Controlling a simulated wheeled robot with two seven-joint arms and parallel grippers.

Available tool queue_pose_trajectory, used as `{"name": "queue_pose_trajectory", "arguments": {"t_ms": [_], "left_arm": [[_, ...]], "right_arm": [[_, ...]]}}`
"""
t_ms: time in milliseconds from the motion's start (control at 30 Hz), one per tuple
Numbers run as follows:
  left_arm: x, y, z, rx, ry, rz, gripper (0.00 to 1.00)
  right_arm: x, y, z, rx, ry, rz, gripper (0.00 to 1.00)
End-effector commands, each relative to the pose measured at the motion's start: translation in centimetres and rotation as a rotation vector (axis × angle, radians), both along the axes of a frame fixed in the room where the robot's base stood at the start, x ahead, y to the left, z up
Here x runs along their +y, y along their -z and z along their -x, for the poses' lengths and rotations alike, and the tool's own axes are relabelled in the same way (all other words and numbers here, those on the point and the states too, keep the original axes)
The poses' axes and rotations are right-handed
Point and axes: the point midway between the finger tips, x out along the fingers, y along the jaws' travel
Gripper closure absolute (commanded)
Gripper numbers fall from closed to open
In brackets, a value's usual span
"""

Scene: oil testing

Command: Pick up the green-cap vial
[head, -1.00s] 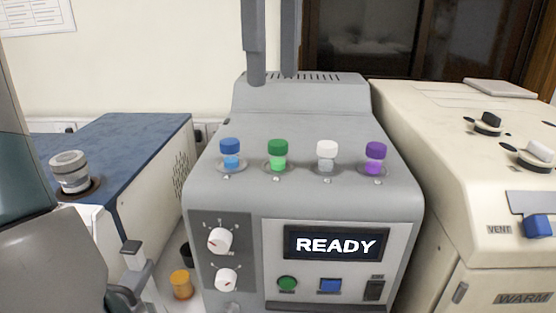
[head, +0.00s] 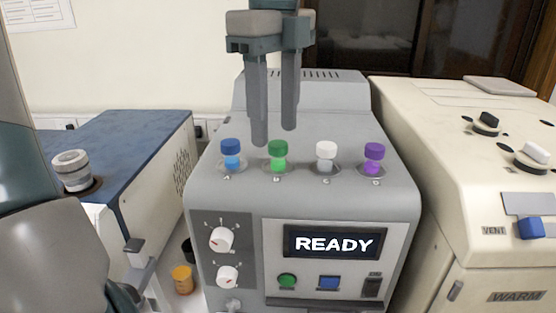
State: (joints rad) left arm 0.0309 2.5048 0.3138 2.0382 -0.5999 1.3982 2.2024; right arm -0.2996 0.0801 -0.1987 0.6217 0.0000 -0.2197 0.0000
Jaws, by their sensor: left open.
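The green-cap vial (head: 278,156) stands upright in a slot on top of the grey machine (head: 330,208), second from the left in a row. My left gripper (head: 274,138) points down with its two fingers apart and nothing between them. Its fingertips are just above and behind the green cap in the picture, apart from it as far as I can see. My right gripper is not in view.
A blue-cap vial (head: 231,155) stands to the left, and a white-cap vial (head: 326,158) and purple-cap vial (head: 373,160) to the right. A blue-topped machine (head: 125,135) is at left, a cream machine (head: 440,160) at right. An orange jar (head: 183,280) sits low at left.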

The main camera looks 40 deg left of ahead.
Motion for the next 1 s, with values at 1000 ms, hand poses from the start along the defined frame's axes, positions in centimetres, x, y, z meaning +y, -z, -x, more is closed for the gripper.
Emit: {"name": "queue_pose_trajectory", "arguments": {"t_ms": [1000], "left_arm": [[-0.2, 4.8, -0.7, -0.002, 0.0, 0.002, 0.66]], "right_arm": [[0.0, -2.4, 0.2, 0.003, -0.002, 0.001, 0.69]]}}
